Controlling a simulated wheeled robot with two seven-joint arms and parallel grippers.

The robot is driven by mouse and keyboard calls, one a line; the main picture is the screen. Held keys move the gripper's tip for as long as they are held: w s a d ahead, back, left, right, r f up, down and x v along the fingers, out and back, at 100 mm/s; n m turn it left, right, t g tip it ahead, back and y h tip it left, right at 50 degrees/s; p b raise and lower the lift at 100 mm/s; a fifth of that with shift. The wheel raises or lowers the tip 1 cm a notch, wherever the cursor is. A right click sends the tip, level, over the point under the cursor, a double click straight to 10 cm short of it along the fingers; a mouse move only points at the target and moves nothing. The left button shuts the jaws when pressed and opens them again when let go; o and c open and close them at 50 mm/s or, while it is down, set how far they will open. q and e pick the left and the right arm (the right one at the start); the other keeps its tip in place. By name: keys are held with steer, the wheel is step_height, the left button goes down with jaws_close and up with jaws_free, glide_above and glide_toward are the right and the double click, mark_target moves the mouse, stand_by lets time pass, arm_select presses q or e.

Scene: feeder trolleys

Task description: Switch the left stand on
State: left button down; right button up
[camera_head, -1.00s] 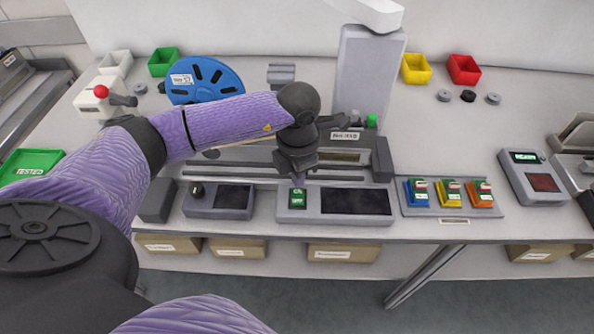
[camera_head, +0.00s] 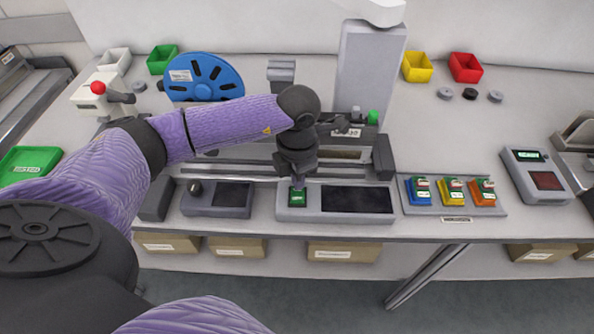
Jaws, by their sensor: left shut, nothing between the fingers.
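A grey control box (camera_head: 283,214) with a dark screen (camera_head: 357,200) stands at the front edge of the bench, near the middle. A green switch (camera_head: 297,199) is on its left part. My left gripper (camera_head: 298,186) is shut and empty, pointing down at the switch. Its tips are at the upper edge of the switch and hide part of it; I cannot tell whether they press it. To the left is a smaller grey box (camera_head: 218,211) with a black knob (camera_head: 195,188) and a dark screen. My right gripper is not in view.
A blue reel (camera_head: 204,78) stands behind my left forearm. A panel with blue, yellow and orange switches (camera_head: 453,192) is to the right, then a box with a lit green display (camera_head: 527,156). Green, yellow and red bins sit at the back. The bench at the right back is mostly clear.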

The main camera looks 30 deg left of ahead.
arm_select(q)
steer(key=shift+f+b, duration=0.35)
steer(key=shift+f, duration=0.2)
step_height(320, 180, up, 7)
steer(key=p, duration=0.6)
steer(key=shift+r, duration=0.15)
